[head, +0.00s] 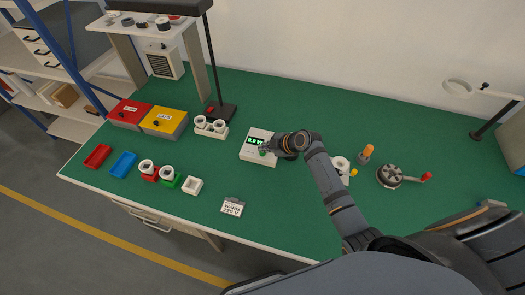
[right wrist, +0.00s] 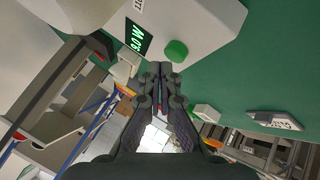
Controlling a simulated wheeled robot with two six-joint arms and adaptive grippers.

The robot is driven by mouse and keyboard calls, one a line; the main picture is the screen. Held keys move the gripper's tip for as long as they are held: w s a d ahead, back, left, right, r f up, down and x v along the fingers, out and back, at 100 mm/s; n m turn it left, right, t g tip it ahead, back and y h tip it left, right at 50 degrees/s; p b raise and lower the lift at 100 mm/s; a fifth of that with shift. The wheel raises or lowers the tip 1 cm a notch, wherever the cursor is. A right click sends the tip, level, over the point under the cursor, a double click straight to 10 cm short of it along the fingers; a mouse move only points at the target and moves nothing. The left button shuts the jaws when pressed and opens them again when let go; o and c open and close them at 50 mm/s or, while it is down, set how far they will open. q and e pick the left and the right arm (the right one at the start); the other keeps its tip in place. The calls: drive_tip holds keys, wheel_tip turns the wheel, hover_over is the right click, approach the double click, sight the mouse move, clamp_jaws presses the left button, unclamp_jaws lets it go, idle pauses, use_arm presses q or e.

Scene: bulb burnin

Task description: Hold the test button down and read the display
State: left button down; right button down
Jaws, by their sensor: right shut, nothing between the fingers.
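The white tester box (head: 258,158) stands on the green bench in the head view. Its dark display (head: 257,141) is lit with green characters; it also shows in the right wrist view (right wrist: 137,38). The reading looks like a number ending in ".0 W", with the first digit hard to make out. The green round test button (right wrist: 176,51) is on the box's top beside the display. My right gripper (right wrist: 160,70) is shut and empty, its fingertips close to the button. I cannot tell whether they touch it. My left gripper is out of view.
Left of the box are a white double socket (head: 210,127), red and yellow bins (head: 164,121), small trays and bulb holders. A label card (head: 232,207) lies in front. A crank device (head: 391,174) and an orange-topped item (head: 366,153) stand to the right.

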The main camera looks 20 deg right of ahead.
sight(264, 154)
drive_tip(key=shift+r, duration=0.35)
wheel_tip(264, 154, up, 5)
drive_tip(key=p, duration=0.4)
drive_tip(key=shift+f, duration=0.1)
idle(0.4)
